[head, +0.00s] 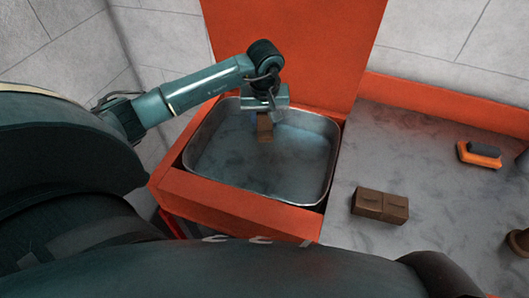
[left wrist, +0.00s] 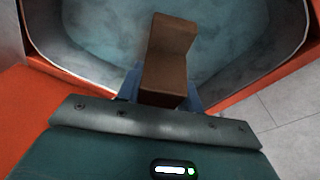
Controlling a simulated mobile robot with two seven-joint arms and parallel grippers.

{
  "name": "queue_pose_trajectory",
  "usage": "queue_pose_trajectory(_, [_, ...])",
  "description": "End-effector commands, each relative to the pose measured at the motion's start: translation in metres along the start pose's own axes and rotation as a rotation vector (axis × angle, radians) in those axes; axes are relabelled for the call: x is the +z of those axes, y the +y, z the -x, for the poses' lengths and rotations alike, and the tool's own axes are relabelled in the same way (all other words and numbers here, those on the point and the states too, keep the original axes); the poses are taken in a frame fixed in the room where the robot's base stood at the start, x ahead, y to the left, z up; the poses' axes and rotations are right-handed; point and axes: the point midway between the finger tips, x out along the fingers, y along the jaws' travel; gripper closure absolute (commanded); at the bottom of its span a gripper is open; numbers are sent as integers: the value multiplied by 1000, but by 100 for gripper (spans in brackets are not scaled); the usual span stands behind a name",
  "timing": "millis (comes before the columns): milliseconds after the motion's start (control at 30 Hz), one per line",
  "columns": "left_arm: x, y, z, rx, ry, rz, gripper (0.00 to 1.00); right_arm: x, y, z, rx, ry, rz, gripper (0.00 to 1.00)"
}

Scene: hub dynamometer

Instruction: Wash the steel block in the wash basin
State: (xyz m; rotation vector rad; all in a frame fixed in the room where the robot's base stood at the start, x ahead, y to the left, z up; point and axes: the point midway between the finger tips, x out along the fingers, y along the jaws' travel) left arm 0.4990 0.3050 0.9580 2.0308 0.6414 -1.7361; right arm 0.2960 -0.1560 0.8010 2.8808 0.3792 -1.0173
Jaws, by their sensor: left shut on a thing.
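My left gripper (head: 265,106) reaches over the wash basin (head: 205,170) from the left, pointing down. It is shut on a brown block (head: 264,128), likely the steel block, its metal not showing. In the left wrist view the brown block (left wrist: 168,55) stands out beyond the fingers, over the grey-blue water. The block's upper end is hidden between the fingers. I cannot tell whether its lower end touches the water. My right gripper is not in view.
The basin sits in a red-orange stand with a tall back panel (head: 295,45). A brown object (head: 518,241) shows at the right edge.

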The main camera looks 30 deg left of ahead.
Motion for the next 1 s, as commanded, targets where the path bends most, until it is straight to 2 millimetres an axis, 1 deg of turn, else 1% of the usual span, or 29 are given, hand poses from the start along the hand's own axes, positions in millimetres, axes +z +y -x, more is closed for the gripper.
queue_pose_trajectory(333, [-2,0,4,3,4,1,100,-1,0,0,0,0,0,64])
queue_pose_trajectory(467, [-4,0,13,2,5,1,100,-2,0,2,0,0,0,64])
queue_pose_trajectory(733, [-7,0,37,3,5,1,100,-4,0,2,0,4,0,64])
queue_pose_trajectory(833, [-8,0,41,2,4,1,100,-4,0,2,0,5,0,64])
queue_pose_trajectory(1000, [-7,0,41,2,3,1,100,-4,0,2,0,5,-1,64])
